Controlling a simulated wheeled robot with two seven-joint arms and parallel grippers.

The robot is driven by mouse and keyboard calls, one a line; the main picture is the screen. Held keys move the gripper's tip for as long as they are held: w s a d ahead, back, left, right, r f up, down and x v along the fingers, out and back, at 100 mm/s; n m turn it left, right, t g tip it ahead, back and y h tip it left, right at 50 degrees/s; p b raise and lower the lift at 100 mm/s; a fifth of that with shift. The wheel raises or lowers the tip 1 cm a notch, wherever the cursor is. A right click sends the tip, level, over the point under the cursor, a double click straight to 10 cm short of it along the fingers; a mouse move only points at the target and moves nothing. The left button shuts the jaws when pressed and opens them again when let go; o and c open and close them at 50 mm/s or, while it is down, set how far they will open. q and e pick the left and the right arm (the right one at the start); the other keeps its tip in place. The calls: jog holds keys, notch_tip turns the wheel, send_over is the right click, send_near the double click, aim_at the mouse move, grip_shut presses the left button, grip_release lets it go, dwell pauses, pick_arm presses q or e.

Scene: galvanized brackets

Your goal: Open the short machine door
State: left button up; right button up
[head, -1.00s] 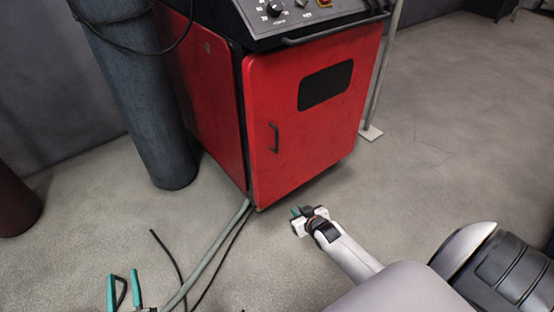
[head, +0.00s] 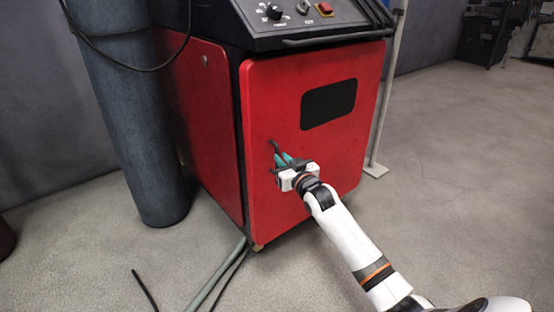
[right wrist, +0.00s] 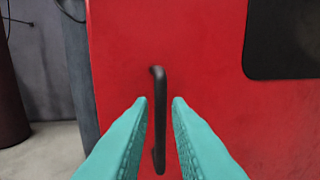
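The short machine door (head: 300,105) is the red front panel of the machine, with a dark window in its upper part. It appears shut. Its black vertical handle (head: 273,146) is near the door's left edge. My right gripper (head: 282,160) is at the handle and hides the handle's lower part in the head view. In the right wrist view the handle (right wrist: 160,115) stands between the two open teal fingers (right wrist: 158,105), with a gap visible on both sides. My left gripper is not in view.
A control panel (head: 300,12) with knobs and a red switch tops the machine. A blue-grey cylinder (head: 140,130) stands to its left. A pale post (head: 385,110) stands at its right. Hoses (head: 218,285) lie on the floor at the lower left. The floor at right is clear.

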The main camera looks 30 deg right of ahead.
aim_at(278, 153)
jog(key=shift+w+d+b, duration=0.15)
jog(key=shift+w+b, duration=0.15)
jog(key=shift+w, duration=0.8)
jog(key=shift+w+d+b, duration=0.15)
jog(key=shift+w+b, duration=0.15)
jog(key=shift+w, duration=0.75)
jog(key=shift+c, duration=0.5)
grip_shut()
